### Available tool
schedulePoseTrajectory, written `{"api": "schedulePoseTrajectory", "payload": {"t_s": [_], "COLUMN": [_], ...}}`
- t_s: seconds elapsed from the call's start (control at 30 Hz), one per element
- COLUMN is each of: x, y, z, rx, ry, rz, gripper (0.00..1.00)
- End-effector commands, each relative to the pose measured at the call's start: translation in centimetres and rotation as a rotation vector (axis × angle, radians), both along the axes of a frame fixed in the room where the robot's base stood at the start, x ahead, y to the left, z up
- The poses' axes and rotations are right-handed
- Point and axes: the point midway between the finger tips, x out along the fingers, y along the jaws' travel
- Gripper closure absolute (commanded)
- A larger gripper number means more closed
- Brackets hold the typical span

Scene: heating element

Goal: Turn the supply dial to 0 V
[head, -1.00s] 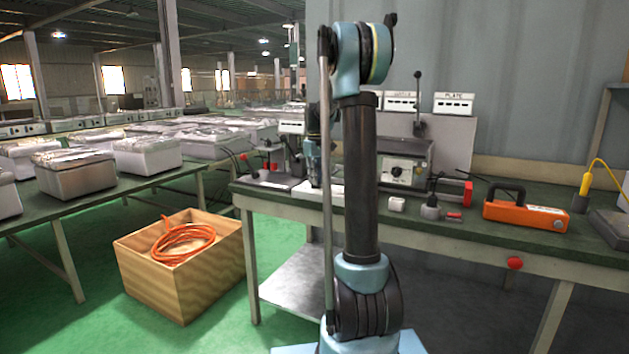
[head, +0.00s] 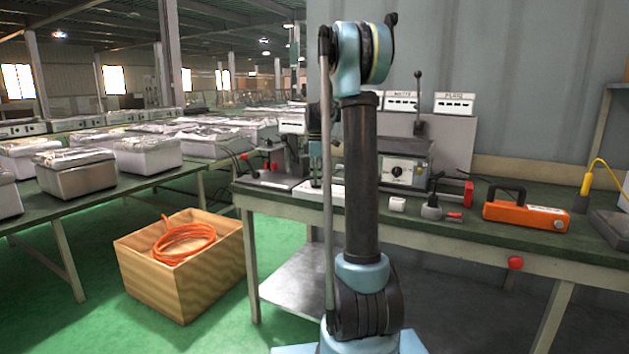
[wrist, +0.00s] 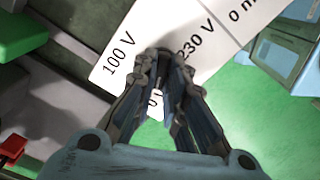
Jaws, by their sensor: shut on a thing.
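In the wrist view my gripper (wrist: 160,62) points down with its fingers together over a white label plate (wrist: 112,65). It is shut on the supply dial, which is mostly hidden between the dark fingertips. The plate reads "100 V" left of the fingers, "230 V" right of them, and "0 m", cut off, at the top right. A small white patch with a "0" shows between the fingers; the rest of its text is hidden. The dial's pointer cannot be read. In the head view the white plate (head: 328,192) lies at the bench's front edge, partly behind my arm.
A grey box with a round knob (head: 397,171) stands right of my arm. A wooden crate with orange cable (head: 180,275) stands on the floor at left.

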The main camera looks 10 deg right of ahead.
Motion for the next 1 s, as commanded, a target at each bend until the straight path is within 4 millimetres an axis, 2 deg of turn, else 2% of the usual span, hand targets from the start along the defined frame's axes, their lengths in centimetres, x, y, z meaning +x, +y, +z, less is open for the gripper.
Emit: {"api": "schedulePoseTrajectory", "payload": {"t_s": [0.4,0.9,0.93,1.0], "x": [0.32,0.39,0.39,0.36], "y": [-0.37,-0.33,-0.33,-0.30], "z": [0.01,0.06,0.07,0.07], "rx": [-0.006,-0.006,-0.006,-0.005], "ry": [-0.007,-0.007,-0.007,-0.006], "rz": [0.158,0.175,0.175,0.175], "gripper": [1.00,1.00,0.84,0.68]}}
